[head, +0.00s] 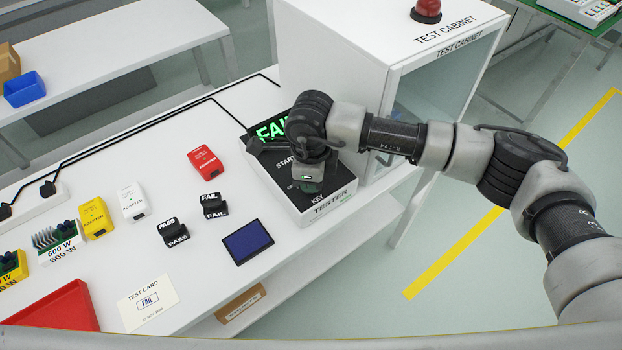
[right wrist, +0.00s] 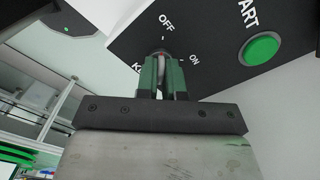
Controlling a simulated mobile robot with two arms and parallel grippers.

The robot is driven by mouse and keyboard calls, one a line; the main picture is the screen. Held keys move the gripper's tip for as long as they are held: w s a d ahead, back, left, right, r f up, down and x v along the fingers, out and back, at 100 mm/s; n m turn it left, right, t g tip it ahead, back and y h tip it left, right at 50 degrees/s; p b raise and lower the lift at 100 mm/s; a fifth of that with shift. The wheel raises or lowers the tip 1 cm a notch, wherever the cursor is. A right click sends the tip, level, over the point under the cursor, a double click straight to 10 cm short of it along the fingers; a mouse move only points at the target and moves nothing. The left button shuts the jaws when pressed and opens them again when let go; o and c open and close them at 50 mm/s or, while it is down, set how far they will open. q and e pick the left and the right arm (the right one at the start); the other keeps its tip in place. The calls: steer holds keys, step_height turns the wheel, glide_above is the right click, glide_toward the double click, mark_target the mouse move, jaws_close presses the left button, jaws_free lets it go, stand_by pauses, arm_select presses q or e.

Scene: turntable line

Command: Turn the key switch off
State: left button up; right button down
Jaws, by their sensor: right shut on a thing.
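The tester (head: 336,207) is a white box with a black top panel beside the test cabinet. Its panel also shows in the right wrist view (right wrist: 210,48), with OFF and ON marks and a green START button (right wrist: 261,48). My right gripper (right wrist: 164,72) is shut on the key switch (right wrist: 160,54), next to these marks. Only a little of the key shows between the fingers, and I cannot tell which mark it points to. In the head view my right gripper (head: 306,182) covers the key area. My left gripper is not in view.
The test cabinet (head: 345,50) stands close behind the tester. A red adapter (head: 206,162), PASS and FAIL stamps, a blue pad (head: 247,242), a test card (head: 148,302) and a red tray (head: 55,312) lie on the white table. The tester's display reads green letters, partly hidden by my arm.

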steer(key=shift+r, duration=0.15)
steer(key=c, duration=1.3)
jaws_free()
steer(key=shift+o, duration=0.2)
step_height(320, 180, up, 11)
steer(key=b, duration=0.1)
steer(key=shift+b, duration=0.35)
